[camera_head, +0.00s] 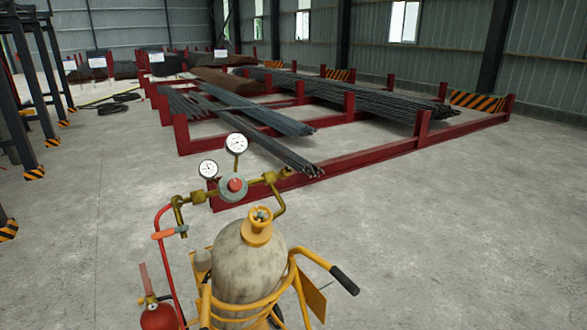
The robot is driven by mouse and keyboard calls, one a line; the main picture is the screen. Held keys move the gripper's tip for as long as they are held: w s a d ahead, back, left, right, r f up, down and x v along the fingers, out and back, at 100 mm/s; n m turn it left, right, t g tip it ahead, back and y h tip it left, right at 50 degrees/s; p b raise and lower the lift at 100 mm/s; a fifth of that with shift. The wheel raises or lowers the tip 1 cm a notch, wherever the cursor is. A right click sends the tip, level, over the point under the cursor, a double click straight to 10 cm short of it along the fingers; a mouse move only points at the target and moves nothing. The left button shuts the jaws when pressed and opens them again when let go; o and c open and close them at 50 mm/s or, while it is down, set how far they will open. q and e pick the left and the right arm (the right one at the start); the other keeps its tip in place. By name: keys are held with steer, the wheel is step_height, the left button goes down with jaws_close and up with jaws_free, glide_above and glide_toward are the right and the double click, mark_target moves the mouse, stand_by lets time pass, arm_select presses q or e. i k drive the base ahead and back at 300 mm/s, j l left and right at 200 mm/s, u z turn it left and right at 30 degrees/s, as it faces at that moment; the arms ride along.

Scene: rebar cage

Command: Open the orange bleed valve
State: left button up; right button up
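The orange bleed valve (164,234) appears as a short orange lever at the left end of the brass pipework. It lies close to level, where a red hose meets the brass fitting. The pipework carries a regulator (233,189) with a red centre and two round white gauges. It stands over a worn beige gas cylinder (248,262) with a yellow-orange collar at its neck. Neither of my grippers is in view, and nothing is seen touching the valve.
The cylinder stands in a yellow cart with a black-gripped handle (344,280). A red extinguisher (158,316) is at the lower left. Red racks (372,158) hold rebar bundles behind. Dark steel frames stand at the left. The concrete floor to the right is clear.

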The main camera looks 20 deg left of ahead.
mark_target(160, 235)
steer(key=u, duration=1.55)
